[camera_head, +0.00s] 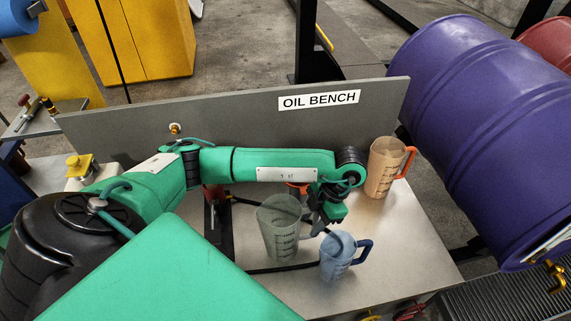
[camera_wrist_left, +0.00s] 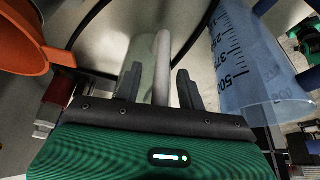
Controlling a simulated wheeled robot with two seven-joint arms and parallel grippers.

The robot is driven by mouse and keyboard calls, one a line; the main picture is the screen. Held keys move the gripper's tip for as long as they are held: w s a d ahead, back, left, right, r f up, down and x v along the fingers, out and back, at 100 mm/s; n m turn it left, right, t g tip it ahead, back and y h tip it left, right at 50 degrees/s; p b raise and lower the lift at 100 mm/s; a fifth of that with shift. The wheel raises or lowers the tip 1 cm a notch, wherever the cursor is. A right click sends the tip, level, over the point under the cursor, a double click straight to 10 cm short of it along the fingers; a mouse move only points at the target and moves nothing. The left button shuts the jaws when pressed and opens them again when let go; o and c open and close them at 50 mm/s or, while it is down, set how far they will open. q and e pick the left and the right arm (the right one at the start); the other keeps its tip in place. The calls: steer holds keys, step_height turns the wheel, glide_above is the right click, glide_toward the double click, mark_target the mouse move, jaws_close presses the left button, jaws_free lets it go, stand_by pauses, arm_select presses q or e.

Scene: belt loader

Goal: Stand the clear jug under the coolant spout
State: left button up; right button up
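The clear jug (camera_head: 279,228), greyish and see-through with dark marks, stands upright on the bench. My left gripper (camera_head: 316,221) is at its right side. In the left wrist view, the pale upright handle of the clear jug (camera_wrist_left: 162,65) is between the two dark fingers of my left gripper (camera_wrist_left: 160,88). Gaps show beside the handle, so the gripper is open around it. No spout labelled coolant is readable; my left arm hides part of the bench's back. My right gripper is not in view.
A blue jug (camera_head: 337,258) stands close at the front right; it also fills the right of the left wrist view (camera_wrist_left: 245,75). An orange jug (camera_head: 385,170) stands at the back right. The grey back panel (camera_head: 240,112) reads OIL BENCH. Purple drum (camera_head: 480,130) lies beyond.

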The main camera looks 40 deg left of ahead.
arm_select(q)
steer(key=c, duration=0.7)
jaws_close()
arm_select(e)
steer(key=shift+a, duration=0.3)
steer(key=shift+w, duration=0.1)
arm_select(q)
steer(key=shift+r, duration=0.1)
